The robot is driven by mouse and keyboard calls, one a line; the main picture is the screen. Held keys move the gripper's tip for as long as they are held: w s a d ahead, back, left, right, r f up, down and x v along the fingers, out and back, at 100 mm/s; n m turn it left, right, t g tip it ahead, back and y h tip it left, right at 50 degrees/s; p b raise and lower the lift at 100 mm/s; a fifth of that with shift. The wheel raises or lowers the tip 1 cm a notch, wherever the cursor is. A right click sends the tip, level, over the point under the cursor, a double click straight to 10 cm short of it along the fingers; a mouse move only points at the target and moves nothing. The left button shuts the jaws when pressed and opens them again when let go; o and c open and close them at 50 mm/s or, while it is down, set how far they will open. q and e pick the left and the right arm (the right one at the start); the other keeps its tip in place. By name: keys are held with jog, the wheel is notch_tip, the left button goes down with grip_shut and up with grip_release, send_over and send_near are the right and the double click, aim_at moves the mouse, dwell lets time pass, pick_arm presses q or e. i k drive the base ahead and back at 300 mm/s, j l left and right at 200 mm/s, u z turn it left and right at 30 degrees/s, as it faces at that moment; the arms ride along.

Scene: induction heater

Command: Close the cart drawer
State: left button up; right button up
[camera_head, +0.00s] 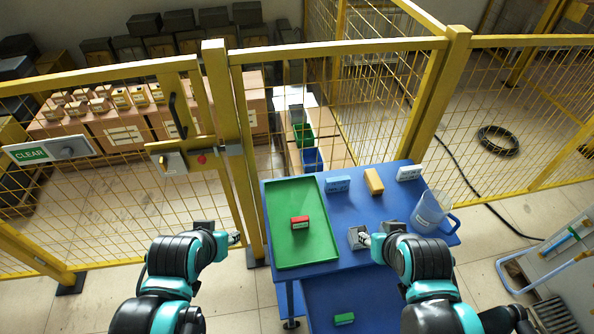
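The blue cart (390,208) stands in front of me at the fence. Its drawer (372,300) shows as a blue tray extending out below the cart top toward me, with a small green block (344,319) in it. My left gripper (236,238) is left of the cart, apart from it, with nothing seen in it. My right gripper (364,240) is over the cart's front part, beside a small grey box (355,234); I cannot tell whether it touches the box. Both fingertips are too small to judge. My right arm hides part of the cart's front right side.
A yellow mesh fence (340,46) stands behind. A stand (550,255) is at the far right.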

aim_at(371, 292)
jog(key=k+l+z, duration=0.4)
jog(key=l, duration=0.2)
jog(key=k+l+z, duration=0.2)
jog(key=k+j+z, duration=0.3)
jog(key=k+j, duration=0.2)
jog(key=j, duration=0.15)
